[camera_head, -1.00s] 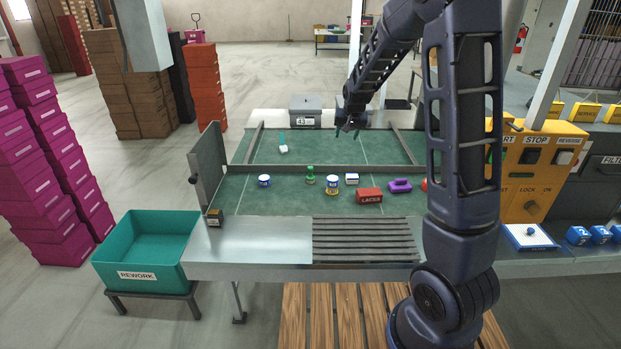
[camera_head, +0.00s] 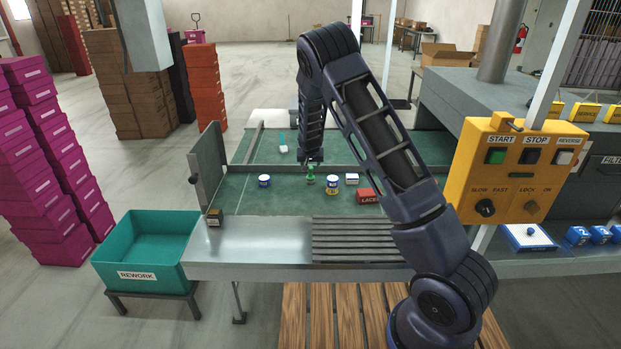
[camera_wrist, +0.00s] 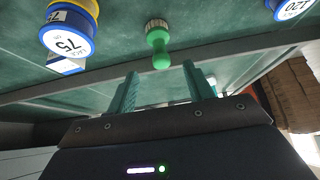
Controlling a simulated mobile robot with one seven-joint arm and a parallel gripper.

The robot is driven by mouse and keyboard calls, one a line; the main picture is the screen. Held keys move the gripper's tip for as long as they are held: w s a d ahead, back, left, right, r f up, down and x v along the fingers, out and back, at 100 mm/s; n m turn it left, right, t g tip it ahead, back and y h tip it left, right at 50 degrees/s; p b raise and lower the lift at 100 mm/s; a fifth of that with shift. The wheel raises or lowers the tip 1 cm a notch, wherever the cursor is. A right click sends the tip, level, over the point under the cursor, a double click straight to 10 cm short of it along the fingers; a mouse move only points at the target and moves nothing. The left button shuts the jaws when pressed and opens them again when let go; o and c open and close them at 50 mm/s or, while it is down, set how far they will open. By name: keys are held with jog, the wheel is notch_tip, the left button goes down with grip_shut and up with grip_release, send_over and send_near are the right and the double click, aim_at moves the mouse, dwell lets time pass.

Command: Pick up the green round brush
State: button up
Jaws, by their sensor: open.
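The green round brush (camera_head: 310,177) stands on the green belt between a blue-and-white tin and a yellow-and-blue tin. In the wrist view the brush (camera_wrist: 158,44) shows a green knobbed handle and a pale bristled end, just beyond the fingertips. My gripper (camera_head: 311,164) is close above and behind the brush in the head view. In the wrist view my gripper (camera_wrist: 160,75) has its two teal fingers apart, with nothing between them. The brush lies ahead of the gap, roughly in line with it, apart from the fingers.
A blue-and-white tin (camera_head: 264,181) stands left of the brush. A yellow-and-blue tin (camera_head: 332,186), a white box (camera_head: 351,178) and a red laces box (camera_head: 368,196) stand to its right. A grey rail (camera_head: 270,170) runs behind. A teal rework bin (camera_head: 150,285) stands front left.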

aim_at(311, 172)
jog(key=x, duration=0.5)
jog(key=shift+x, duration=2.85)
jog(key=shift+w+r, duration=0.15)
jog(key=shift+w, duration=0.05)
jog(key=c, duration=1)
